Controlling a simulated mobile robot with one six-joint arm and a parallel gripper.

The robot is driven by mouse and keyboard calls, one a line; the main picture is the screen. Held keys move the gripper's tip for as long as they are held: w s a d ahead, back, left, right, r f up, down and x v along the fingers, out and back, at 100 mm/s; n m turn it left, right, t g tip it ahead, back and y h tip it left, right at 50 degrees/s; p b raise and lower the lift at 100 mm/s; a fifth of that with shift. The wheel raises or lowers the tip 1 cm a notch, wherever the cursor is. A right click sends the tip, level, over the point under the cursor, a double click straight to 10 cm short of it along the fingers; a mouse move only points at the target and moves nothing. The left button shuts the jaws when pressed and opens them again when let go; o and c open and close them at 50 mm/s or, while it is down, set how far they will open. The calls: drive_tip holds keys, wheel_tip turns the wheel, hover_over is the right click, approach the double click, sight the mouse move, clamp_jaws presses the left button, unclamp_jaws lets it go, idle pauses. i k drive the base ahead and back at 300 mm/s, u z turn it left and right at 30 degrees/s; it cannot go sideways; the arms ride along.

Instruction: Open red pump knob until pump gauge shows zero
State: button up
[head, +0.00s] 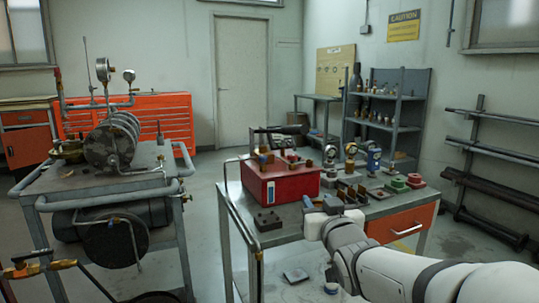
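A pump assembly (110,147) with a ribbed round housing stands on the grey cart at the left. Two round gauges, one taller (103,68) and one lower (129,75), rise on pipes above it; their dials are too small to read. A small reddish part (58,75) sits at the top of the left pipe; I cannot tell whether it is the red pump knob. My white arm comes in from the lower right. My gripper (317,206) is at the front of the workbench, far from the pump; its fingers are too unclear to tell open or shut.
The workbench (232,193) holds a red box (280,183), a dark block (267,220), and several small fittings, including green (397,185) and red (416,181) ones. Open floor lies between cart and bench. An orange tool cabinet (170,112) and a shelf (415,90) stand behind.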

sight(292, 157)
drive_tip(key=z, duration=0.05)
drive_tip(key=i, duration=1)
drive_tip(key=u, duration=0.05)
